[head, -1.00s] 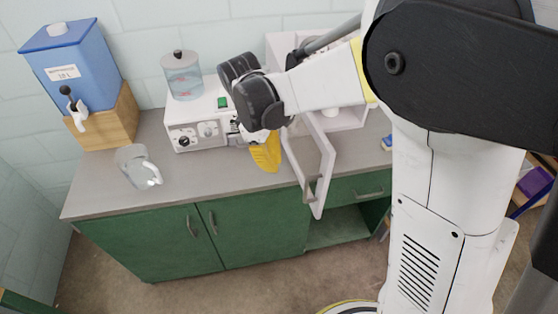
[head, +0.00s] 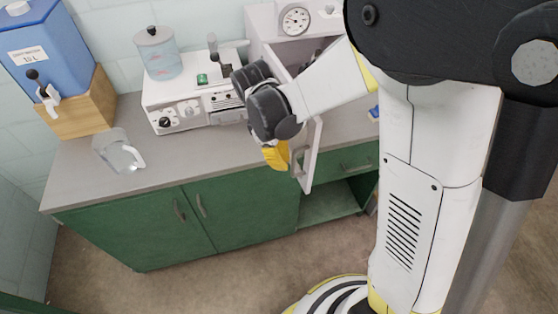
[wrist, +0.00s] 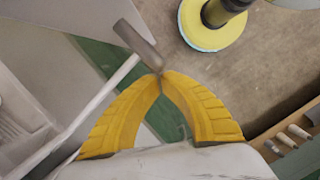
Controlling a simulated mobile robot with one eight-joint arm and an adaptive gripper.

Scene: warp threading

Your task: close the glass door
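The glass door (head: 312,155), with a pale frame, stands open from the white cabinet (head: 262,22) and reaches out past the counter's front edge. Its grey handle (head: 298,162) is on the outer part of the frame. My gripper (head: 276,158) has yellow fingers and is just left of the handle. In the wrist view the fingertips (wrist: 161,75) meet, with nothing seen between them. The handle (wrist: 138,45) shows right at the tips there; whether they touch is unclear. The door frame (wrist: 100,100) runs along the left finger. My wrist hides part of the door and cabinet.
A dial scale (head: 294,19) sits on the cabinet. Green cupboards (head: 150,225) stand below.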

